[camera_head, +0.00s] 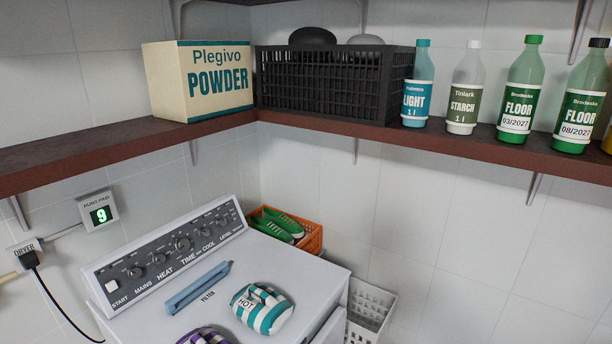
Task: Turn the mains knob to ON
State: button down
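The dryer's slanted control panel (170,254) is at the lower left, on the back of the white dryer top. The mains knob (135,272) is a small dark round knob above the word MAINS, the first knob right of the white START button (111,286). Its pointer and any ON mark are too small to read. More dark knobs sit to its right above HEAT, TIME, COOL and LEVEL. My gripper is not in view.
A blue filter handle (198,287) and a striped bundle tagged HOT (262,309) are on the dryer top; a purple striped bundle (205,337) is at the front. A brown shelf (450,139) with bottles, a crate and a powder box overhangs behind.

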aim_at(134, 273)
jog(key=j+u, duration=0.15)
jog(key=u, duration=0.3)
jog(key=j+u, duration=0.2)
jog(key=u, duration=0.2)
